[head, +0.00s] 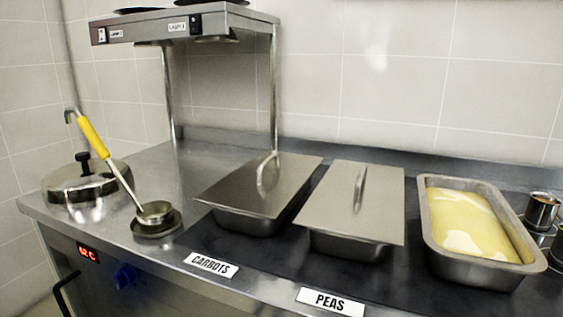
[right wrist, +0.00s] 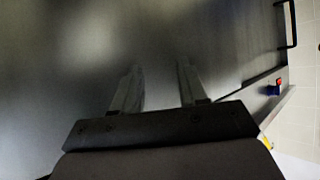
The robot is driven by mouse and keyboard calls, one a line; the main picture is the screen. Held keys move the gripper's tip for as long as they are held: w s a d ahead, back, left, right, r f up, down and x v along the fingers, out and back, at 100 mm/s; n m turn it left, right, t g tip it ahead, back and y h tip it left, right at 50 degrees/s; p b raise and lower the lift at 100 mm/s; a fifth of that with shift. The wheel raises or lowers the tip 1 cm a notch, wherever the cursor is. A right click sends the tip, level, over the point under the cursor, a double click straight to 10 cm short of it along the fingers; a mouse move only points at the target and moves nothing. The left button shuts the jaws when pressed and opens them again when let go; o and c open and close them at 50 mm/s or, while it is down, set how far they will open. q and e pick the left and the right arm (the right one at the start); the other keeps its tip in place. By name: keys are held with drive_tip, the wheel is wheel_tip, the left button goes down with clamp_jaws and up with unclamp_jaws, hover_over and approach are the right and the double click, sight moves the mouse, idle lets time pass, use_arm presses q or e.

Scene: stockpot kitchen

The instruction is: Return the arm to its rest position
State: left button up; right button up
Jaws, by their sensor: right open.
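My right gripper (right wrist: 158,92) shows in the right wrist view with its two fingers apart and nothing between them. Beyond the fingers is a blurred grey metal surface. No arm or gripper of mine shows in the head view, so my left gripper is out of sight.
The steel counter holds two lidded pans, by the CARROTS label (head: 211,264) and PEAS label (head: 331,301), and an open pan of yellow food (head: 475,226). A yellow-handled ladle (head: 93,137) rests in a small dish (head: 157,226) beside a lidded pot (head: 88,188). A lamp shelf (head: 185,24) stands behind.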

use_arm(q)
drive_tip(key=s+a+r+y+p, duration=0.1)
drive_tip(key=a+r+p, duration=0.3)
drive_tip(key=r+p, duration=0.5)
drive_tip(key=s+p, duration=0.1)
drive_tip(key=p, duration=0.5)
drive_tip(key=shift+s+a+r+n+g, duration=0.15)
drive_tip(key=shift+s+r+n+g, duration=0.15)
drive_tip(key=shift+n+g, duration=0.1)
use_arm(e)
drive_tip(key=s+d+r+h, duration=0.1)
drive_tip(key=d+r, duration=0.3)
drive_tip(key=r, duration=0.5)
drive_tip(key=shift+s+r+m+g, duration=0.25)
drive_tip(key=shift+s+m+g, duration=0.15)
drive_tip(key=shift+s, duration=0.4)
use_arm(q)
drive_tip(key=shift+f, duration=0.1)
use_arm(e)
drive_tip(key=shift+d, duration=0.1)
